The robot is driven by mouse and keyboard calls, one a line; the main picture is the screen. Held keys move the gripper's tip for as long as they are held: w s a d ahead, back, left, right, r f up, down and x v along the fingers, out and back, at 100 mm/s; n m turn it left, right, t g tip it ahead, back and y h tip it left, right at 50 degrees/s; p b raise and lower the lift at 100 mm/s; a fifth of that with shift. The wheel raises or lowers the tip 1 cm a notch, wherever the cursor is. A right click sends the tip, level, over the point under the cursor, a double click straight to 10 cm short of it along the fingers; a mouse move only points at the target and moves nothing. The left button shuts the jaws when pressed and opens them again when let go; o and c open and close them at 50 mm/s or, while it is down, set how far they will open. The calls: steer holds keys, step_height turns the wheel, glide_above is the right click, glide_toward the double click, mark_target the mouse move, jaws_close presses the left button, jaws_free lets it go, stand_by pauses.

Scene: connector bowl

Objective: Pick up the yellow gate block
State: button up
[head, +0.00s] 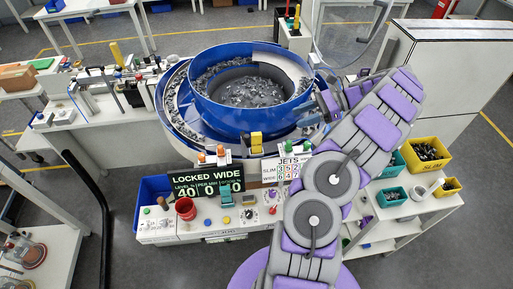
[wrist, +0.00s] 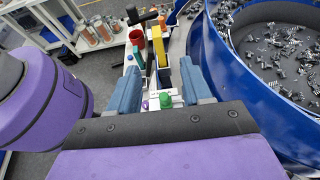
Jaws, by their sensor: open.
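The yellow gate block (head: 257,143) stands upright at the front edge of the blue bowl feeder in the head view. In the wrist view a tall yellow block (wrist: 153,50), which looks like the same one, stands ahead of the gap between my fingers. My gripper (wrist: 158,68) is open, with its two blue fingers apart and nothing between them that I can see held. In the head view my gripper (head: 314,112) is beside the bowl's right side, to the right of the block and apart from it.
The blue bowl (head: 205,112) full of metal connectors is close on the right in the wrist view. A display sign (head: 205,182), a red cup (head: 186,209) and a control panel stand in front of the bowl. Yellow and teal bins (head: 427,154) are at the right.

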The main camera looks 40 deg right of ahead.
mark_target(260, 133)
steer(key=b+x, duration=0.1)
steer(key=x, duration=0.4)
steer(key=b+x, duration=0.1)
steer(key=x, duration=0.9)
steer(key=shift+s+a+b, duration=0.25)
steer(key=shift+a+b, duration=0.05)
steer(key=shift+b, duration=0.1)
steer(key=shift+c, duration=1.1)
steer(key=shift+d, duration=0.3)
steer(key=c, duration=0.6)
jaws_close()
steer(key=shift+a, duration=0.15)
